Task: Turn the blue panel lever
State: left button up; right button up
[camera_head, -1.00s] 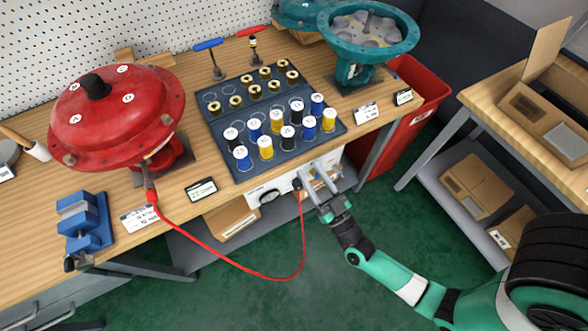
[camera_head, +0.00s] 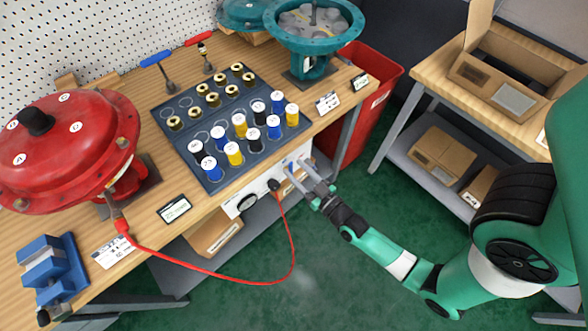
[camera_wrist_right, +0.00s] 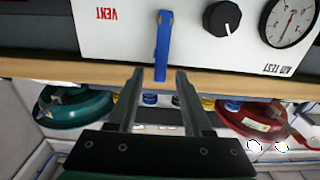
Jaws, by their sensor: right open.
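The blue panel lever (camera_wrist_right: 163,48) stands lengthwise in the wrist view on a white panel (camera_wrist_right: 112,40), beside the upside-down word VENT. In the head view only a small bit of the blue lever (camera_head: 290,165) shows by the fingers. My right gripper (camera_head: 302,172) is at the front of the panel below the bench edge. In the wrist view my right gripper (camera_wrist_right: 158,72) is open, its two fingers pointing at the lever's lower end with nothing between them. Contact with the lever cannot be told. My left gripper is out of view.
A black knob (camera_wrist_right: 221,18) and a gauge (camera_wrist_right: 291,18) sit beside the lever. A red hose (camera_head: 292,240) hangs from the panel near my right gripper. A red bin (camera_head: 365,90) stands behind.

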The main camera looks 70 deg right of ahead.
jog(key=shift+w+d, duration=0.35)
jog(key=shift+w, duration=0.3)
jog(key=shift+c, duration=0.3)
grip_shut()
dwell(0.6)
